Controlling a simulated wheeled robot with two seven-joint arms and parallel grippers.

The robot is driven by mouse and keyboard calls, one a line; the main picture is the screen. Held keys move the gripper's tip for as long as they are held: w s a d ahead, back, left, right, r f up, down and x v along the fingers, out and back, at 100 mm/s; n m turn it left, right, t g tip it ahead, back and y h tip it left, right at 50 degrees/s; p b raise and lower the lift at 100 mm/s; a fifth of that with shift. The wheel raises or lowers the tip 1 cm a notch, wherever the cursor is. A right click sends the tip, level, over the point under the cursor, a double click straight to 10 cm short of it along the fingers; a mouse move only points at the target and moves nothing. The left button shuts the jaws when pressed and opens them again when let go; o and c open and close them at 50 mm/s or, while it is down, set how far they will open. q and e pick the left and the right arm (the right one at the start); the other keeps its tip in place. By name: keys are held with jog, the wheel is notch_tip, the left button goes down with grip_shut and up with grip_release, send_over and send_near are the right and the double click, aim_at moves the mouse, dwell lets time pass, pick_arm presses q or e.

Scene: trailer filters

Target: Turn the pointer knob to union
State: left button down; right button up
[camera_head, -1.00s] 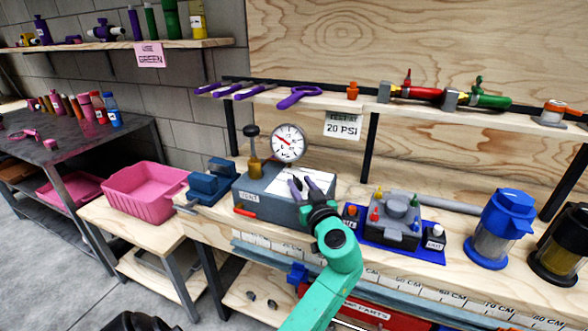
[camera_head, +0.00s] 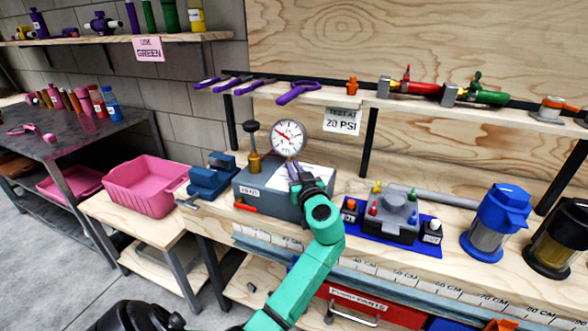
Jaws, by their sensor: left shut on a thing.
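The grey test box (camera_head: 262,198) stands on the wooden bench, with a round white gauge (camera_head: 289,138) above it. My left gripper (camera_head: 295,174) is over the top of the box, just below the gauge. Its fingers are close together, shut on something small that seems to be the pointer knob. The knob, its pointer and any marks around it are hidden by the gripper, so I cannot tell where it points. My right gripper is not in view.
A brass plunger (camera_head: 253,158) stands at the box's left back corner. A blue vise (camera_head: 212,178) is to the left, beside a pink bin (camera_head: 147,189). A grey block on a blue mat (camera_head: 427,239) and a blue filter housing (camera_head: 497,222) stand to the right.

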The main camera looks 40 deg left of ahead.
pick_arm(q)
jog(key=shift+f+m+t, duration=0.1)
jog(key=shift+m+t, duration=0.2)
jog(key=shift+t, duration=0.1)
jog(key=shift+w+d+m+t+h, duration=0.1)
jog(key=shift+w+m+t+h, duration=0.05)
jog(key=shift+m+t+h, duration=0.55)
jog(key=shift+w+d+m+t+h, duration=0.1)
jog(key=shift+d+m+t+h, duration=0.05)
jog(key=shift+m+t+h, duration=0.7)
jog(key=t+h+p, duration=0.1)
jog(key=m+h, duration=0.1)
jog(key=m+t+h+p, duration=0.1)
jog(key=h, duration=0.1)
jog(key=shift+w+d+r+m+t+p, duration=0.25)
jog(key=shift+r+t+p, duration=0.05)
jog(key=shift+t+p, duration=0.05)
jog(key=shift+d+m+t+h+p, duration=0.15)
jog(key=shift+m+t+h+p, duration=0.25)
jog(key=shift+m+h+p, duration=0.3)
jog(key=shift+f+h+p, duration=0.2)
jog(key=shift+h+p, duration=0.15)
jog(key=shift+w, duration=0.1)
jog(key=c, duration=0.9)
grip_release()
